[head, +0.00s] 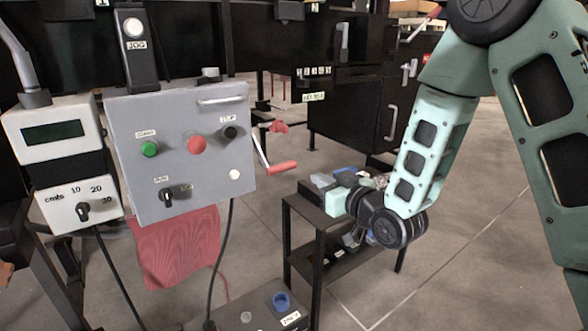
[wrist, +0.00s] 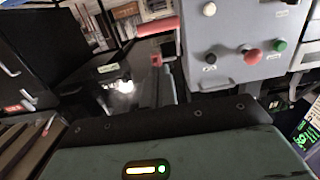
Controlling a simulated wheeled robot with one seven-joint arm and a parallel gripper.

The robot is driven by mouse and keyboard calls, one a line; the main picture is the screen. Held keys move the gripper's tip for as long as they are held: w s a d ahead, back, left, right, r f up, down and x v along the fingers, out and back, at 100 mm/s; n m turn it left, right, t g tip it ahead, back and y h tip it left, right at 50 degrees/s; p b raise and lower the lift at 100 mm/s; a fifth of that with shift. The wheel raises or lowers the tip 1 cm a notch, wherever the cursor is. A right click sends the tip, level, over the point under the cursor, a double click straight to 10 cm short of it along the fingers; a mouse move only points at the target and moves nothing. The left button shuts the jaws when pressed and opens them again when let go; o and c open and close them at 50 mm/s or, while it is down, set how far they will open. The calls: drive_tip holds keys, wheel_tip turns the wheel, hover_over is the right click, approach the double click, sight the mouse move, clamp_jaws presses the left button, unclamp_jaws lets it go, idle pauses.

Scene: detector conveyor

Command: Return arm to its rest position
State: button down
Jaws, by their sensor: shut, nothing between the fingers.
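My arm comes down from the upper right in the head view, bent at a dark round wrist joint (head: 400,228). My gripper (head: 350,200) is at its end, low over a small black stand (head: 318,222). It is shut and holds nothing that I can see; its fingertips are hard to make out. In the wrist view a green casing with a lit indicator (wrist: 146,170), part of my own arm, fills the bottom, and no fingers show.
A grey control box (head: 180,150) with buttons and a white speed box (head: 62,165) stand at left. A red-handled crank (head: 280,168) juts out right of the control box. Small items (head: 345,176) lie on the stand. A black cabinet (head: 350,115) stands behind. Open floor shows at lower right.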

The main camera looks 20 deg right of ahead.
drive_tip(key=s+a+f+n+g+h, duration=0.1)
drive_tip(key=s+a+f+n+g, duration=0.15)
drive_tip(key=s+a+g, duration=0.85)
drive_tip(key=s+d+r+n+g+h, duration=0.15)
drive_tip(key=s+g+h, duration=0.35)
drive_tip(key=s, duration=1.7)
wheel_tip(320, 180, up, 24)
drive_tip(key=y+p, duration=0.1)
drive_tip(key=p, duration=2.4)
drive_tip(key=shift+r+g, duration=0.25)
drive_tip(key=shift+g, duration=0.05)
